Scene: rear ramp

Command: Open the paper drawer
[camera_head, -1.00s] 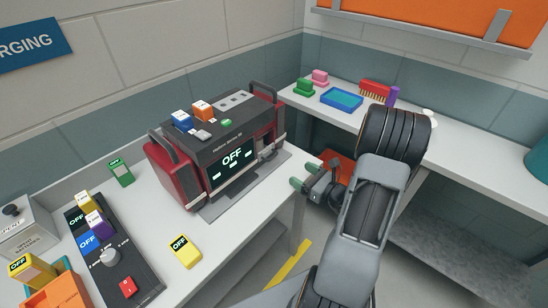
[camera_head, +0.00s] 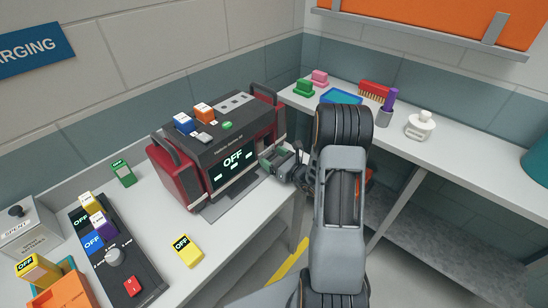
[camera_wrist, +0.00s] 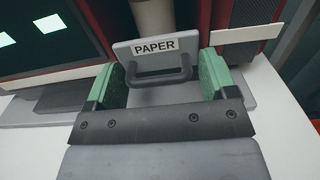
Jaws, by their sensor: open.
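The paper drawer is a grey panel with a "PAPER" label (camera_wrist: 155,46) and a dark bar handle (camera_wrist: 160,82) in the wrist view. It sits at the lower right front of the red and black machine (camera_head: 222,150). My gripper (camera_wrist: 162,65) is open, with one green-padded finger on each side of the handle. The handle lies between the fingers, and gaps show on both sides. In the head view my gripper (camera_head: 276,161) is at the machine's right front corner and mostly hides the drawer. I cannot tell whether the drawer is out at all.
A yellow block (camera_head: 187,251) and a switch panel (camera_head: 118,262) are on the near counter (camera_head: 225,240). The back shelf holds a blue tray (camera_head: 343,97), a red brush (camera_head: 374,90) and a white bottle (camera_head: 420,125). An orange cabinet (camera_head: 430,20) hangs above.

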